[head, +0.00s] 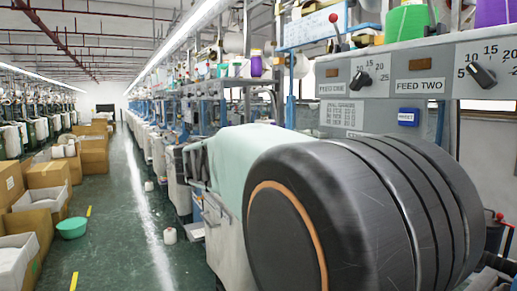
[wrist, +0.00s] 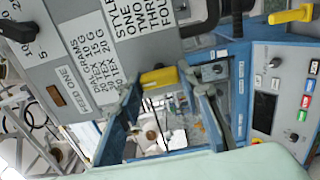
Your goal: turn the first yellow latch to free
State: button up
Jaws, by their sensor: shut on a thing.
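In the wrist view, one yellow latch (wrist: 158,77) sits at the top of a blue-framed opening, below the label card. A second yellow latch (wrist: 290,15) shows at the top right. My gripper (wrist: 206,92) appears as dark finger parts just right of the nearer latch. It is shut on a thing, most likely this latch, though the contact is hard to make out. In the head view, my large black arm link hides the gripper and both latches.
A grey panel with dials (head: 361,80) stands above the work area. Pale green cloth (head: 235,155) lies just behind my arm and fills the bottom of the wrist view. A control panel with coloured buttons (wrist: 302,115) is at the right.

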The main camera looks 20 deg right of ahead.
jog(key=o, duration=1.2)
jog(key=shift+c, duration=0.2)
jog(key=a, duration=1.2)
jog(key=shift+s, duration=0.45)
